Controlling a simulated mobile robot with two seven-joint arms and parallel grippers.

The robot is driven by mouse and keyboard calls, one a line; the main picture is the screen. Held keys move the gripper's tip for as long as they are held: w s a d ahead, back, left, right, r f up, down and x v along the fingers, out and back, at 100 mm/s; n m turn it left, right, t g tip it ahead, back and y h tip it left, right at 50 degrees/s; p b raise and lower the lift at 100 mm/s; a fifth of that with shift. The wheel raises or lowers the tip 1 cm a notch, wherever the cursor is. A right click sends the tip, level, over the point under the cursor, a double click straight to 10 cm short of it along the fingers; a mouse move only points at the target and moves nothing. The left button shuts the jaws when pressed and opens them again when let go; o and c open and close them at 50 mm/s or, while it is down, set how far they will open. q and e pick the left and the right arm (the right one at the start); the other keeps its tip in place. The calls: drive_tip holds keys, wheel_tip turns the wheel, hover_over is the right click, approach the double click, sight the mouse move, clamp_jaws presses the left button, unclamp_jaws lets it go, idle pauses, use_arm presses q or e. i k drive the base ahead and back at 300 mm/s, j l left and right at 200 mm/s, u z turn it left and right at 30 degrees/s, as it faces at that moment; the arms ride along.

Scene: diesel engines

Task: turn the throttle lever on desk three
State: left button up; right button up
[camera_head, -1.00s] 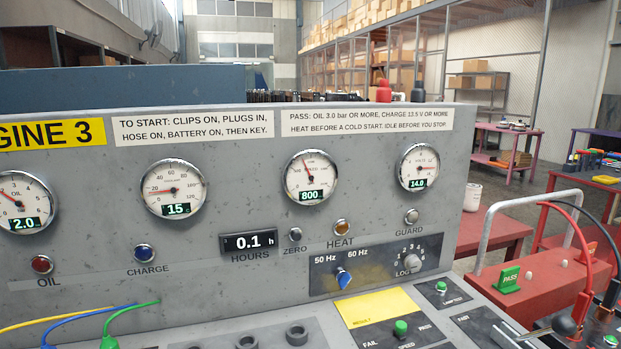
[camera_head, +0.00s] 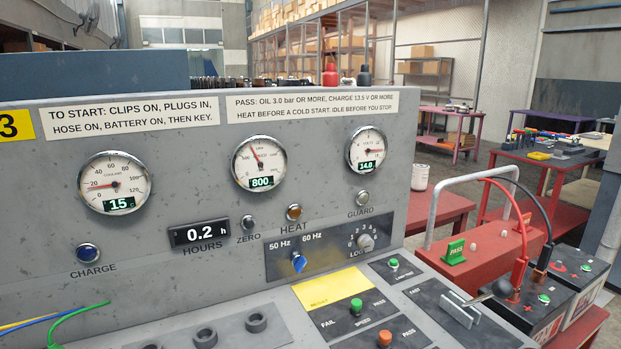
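The grey desk three panel (camera_head: 130,240) fills the left and middle of the view, with a yellow "3" sign (camera_head: 14,125) cut off at the left edge. The throttle lever (camera_head: 507,287) appears to be the thin rod with a dark round knob at lower right, beside a dark plate (camera_head: 425,300) marked FAST. The plate carries a pale metal slot piece (camera_head: 460,309). The knob overlaps the battery behind it in the picture, so its depth is unclear. The speed gauge (camera_head: 259,163) reads 800. Neither of my grippers shows.
A red cart (camera_head: 490,250) with a bent grey handle stands right of the desk. Batteries (camera_head: 575,270) with red and black cables stand beside it. A green PASS tag (camera_head: 454,252) stands on the cart. Workbenches (camera_head: 555,160) and shelves (camera_head: 330,60) are behind.

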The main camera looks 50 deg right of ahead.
sight(502, 289)
drive_tip(key=l+z, duration=0.2)
drive_tip(key=z, duration=2.45)
